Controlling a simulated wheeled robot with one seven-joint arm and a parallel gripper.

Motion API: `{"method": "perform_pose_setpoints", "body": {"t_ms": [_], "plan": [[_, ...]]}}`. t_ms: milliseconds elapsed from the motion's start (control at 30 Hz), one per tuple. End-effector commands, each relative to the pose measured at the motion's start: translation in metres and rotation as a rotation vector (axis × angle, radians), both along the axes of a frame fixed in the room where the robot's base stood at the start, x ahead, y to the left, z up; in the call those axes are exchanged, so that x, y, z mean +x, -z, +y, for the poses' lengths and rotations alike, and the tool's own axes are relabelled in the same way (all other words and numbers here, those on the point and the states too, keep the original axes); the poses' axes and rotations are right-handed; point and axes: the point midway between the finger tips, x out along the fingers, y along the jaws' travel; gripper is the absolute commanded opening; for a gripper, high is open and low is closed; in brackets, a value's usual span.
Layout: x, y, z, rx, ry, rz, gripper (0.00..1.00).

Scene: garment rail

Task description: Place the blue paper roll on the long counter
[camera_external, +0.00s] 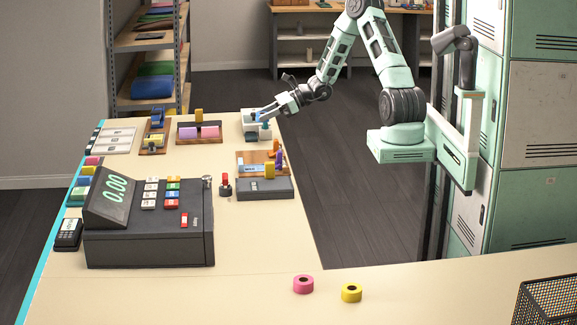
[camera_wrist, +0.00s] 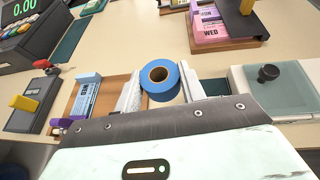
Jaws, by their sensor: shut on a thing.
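The blue paper roll (camera_wrist: 174,93) is upright between the two pale fingers of my gripper (camera_wrist: 160,88) in the wrist view, its cardboard core facing up. The fingers are shut on its sides. In the outside view my gripper (camera_external: 262,117) is over the far end of the long counter (camera_external: 262,235), by a white device. The roll is small and partly hidden there. I cannot tell whether its underside touches anything.
A wooden tray with a blue-labelled box (camera_wrist: 86,93) is left of the roll. The white device with a glassy top and black knob (camera_wrist: 268,73) is right. A cash register (camera_external: 150,225) fills the counter's left; a mesh basket (camera_external: 548,300) is near right.

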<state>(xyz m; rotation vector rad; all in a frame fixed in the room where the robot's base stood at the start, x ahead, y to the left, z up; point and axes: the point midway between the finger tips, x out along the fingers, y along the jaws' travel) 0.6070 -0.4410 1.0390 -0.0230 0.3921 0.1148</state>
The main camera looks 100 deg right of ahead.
Motion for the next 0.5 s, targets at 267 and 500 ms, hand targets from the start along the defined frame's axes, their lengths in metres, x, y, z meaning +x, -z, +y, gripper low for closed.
{"method": "perform_pose_setpoints", "body": {"t_ms": [267, 500], "plan": [[0.0, -0.009, 0.0, 0.0, 0.001, 0.0, 0.18], [0.0, -0.04, 0.0, -0.005, 0.0, -0.001, 0.18]]}}
